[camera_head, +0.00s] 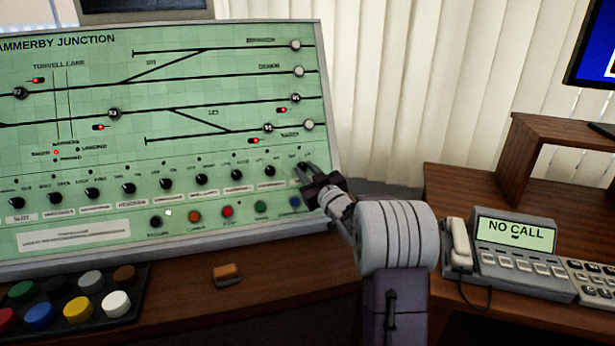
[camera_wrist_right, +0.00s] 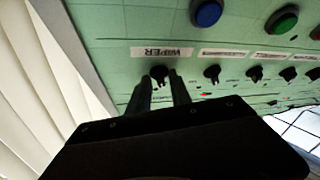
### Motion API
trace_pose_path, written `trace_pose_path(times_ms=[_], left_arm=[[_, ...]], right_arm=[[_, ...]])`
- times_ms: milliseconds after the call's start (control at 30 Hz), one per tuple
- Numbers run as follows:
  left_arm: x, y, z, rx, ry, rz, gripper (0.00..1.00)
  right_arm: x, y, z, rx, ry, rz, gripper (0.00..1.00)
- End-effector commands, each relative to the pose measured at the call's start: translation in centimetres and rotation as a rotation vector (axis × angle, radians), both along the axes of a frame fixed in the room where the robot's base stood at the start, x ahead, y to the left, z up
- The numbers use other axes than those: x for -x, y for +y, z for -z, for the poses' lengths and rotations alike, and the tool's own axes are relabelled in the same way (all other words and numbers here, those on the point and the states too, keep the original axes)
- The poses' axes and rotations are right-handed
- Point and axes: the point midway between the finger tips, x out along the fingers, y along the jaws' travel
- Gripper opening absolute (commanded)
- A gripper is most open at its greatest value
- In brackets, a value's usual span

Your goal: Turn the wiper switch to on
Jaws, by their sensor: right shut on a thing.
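The green control panel (camera_head: 230,75) stands on the desk with a row of black rotary knobs along its lower part. The wiper switch (camera_wrist_right: 160,73) is the end knob of that row, beside the label "WIPER" (camera_wrist_right: 161,51), which appears upside down in the right wrist view. My right gripper (camera_head: 306,172) reaches the panel's right end, and its fingers (camera_wrist_right: 161,88) are shut on the wiper switch, one on each side. The fingers hide most of this knob in the head view, and its exact setting cannot be told. My left gripper is not in view.
Neighbouring knobs (camera_wrist_right: 212,73) sit close beside the wiper switch. Coloured push buttons, including a blue one (camera_wrist_right: 207,13), lie below the row. A phone unit (camera_head: 515,250) stands to the right, and a tray of coloured buttons (camera_head: 60,318) lies in front at left.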

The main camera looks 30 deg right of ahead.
Motion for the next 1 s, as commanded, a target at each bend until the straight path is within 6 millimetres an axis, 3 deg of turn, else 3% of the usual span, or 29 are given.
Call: trace_pose_path(times_ms=[100,433,1000], left_arm=[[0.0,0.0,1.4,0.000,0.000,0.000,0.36],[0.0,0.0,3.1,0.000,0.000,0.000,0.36],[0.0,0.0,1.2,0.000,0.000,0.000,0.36]], right_arm=[[-0.1,0.4,0.4,-0.095,-0.028,0.049,0.00],[-0.2,0.8,0.1,-0.363,-0.095,0.194,0.00],[-0.4,1.2,-0.5,-0.724,-0.189,0.395,0.00]])
